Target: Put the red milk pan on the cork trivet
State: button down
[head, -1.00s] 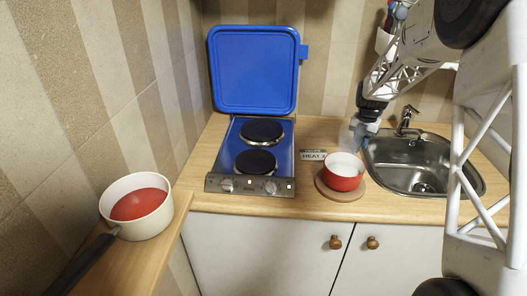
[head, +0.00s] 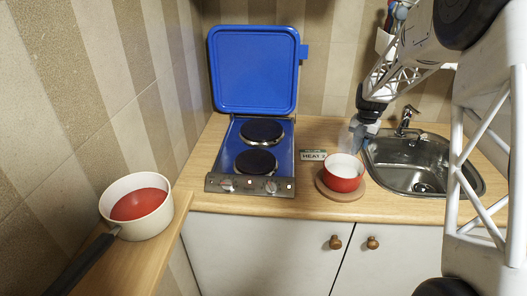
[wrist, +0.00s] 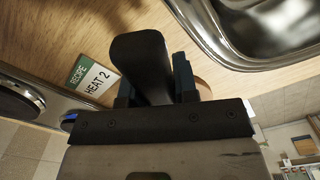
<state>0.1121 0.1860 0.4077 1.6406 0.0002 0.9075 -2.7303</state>
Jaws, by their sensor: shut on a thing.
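The red milk pan (head: 344,178), red outside and pale inside, is over the round cork trivet (head: 340,196) on the worktop. It looks upright and at or very near the trivet surface; I cannot tell whether it fully rests there. The trivet's front rim shows below the pan. My gripper (head: 360,132) is behind the pan, shut on its handle. In the wrist view the dark handle (wrist: 143,65) sits between the fingers, and the pan's bowl is hidden.
The blue two-plate hob (head: 232,170) is left of the trivet with its blue lid (head: 254,70) raised. A recipe card (head: 312,155) lies between. The sink (head: 402,180) is to the right. A cream pan (head: 148,226) with red contents stands on the left side worktop.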

jog(key=c, duration=0.8)
grip_release()
jog(key=shift+r, duration=0.1)
jog(key=shift+r, duration=3.8)
